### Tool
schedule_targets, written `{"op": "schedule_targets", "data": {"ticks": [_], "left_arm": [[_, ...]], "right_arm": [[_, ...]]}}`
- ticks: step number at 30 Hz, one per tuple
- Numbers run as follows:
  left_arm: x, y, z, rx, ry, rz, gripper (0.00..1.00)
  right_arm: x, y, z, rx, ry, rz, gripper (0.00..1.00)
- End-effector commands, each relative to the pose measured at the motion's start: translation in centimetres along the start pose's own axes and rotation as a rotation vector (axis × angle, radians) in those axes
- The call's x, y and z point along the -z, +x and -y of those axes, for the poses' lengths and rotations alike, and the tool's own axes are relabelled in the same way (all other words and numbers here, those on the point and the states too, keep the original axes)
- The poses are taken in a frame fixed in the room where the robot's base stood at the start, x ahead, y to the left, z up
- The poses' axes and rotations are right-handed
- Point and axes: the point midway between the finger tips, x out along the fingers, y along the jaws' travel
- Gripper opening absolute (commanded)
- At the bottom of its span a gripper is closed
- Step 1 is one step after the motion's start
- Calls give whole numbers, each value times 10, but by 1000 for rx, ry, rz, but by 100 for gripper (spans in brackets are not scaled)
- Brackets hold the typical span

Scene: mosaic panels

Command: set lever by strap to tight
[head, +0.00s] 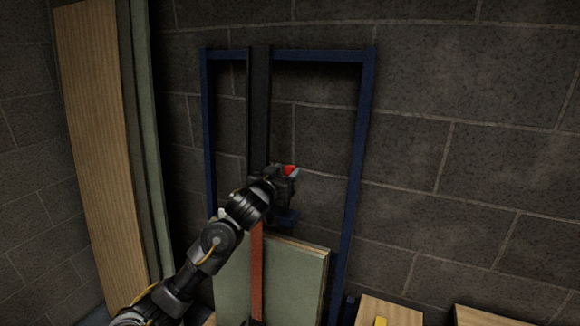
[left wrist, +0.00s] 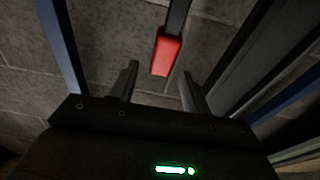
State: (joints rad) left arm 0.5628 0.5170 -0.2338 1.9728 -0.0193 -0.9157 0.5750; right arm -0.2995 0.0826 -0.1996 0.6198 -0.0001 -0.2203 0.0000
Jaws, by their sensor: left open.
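The lever shows a red grip (head: 290,170) just past my left gripper (head: 284,183) in the head view. In the left wrist view, the lever's red grip (left wrist: 166,53) hangs from a dark shaft (left wrist: 179,15). My left gripper (left wrist: 160,82) is open, and the grip lies ahead of the gap between its two fingers, seemingly not clasped. An orange-red strap (head: 257,275) runs down over a green panel (head: 295,280) below the gripper. My wrist hides the strap's upper end and most of the lever mount. My right gripper is not in view.
A blue frame (head: 357,150) stands against the block wall (head: 460,120), with a dark upright post (head: 260,100) inside it. Tall boards (head: 100,150) lean at the left. Wooden pieces (head: 388,312) sit low at the right. The space right of the gripper looks clear.

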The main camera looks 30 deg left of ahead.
Motion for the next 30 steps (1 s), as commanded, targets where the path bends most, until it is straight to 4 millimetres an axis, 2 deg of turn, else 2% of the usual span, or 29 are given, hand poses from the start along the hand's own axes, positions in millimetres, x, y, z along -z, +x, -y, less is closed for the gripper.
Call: {"op": "schedule_targets", "data": {"ticks": [3, 7, 18, 28, 30], "left_arm": [[2, 17, 1, 2, 0, 1, 47], [1, 28, 0, 1, 2, 1, 47], [0, 32, 0, 0, 1, 0, 46], [0, 32, 0, 0, 1, 0, 3], [0, 32, 0, 0, 1, 0, 0]], "right_arm": [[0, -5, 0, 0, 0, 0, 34], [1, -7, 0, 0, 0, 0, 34], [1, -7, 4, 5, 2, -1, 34], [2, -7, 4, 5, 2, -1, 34], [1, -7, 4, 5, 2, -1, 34]]}}
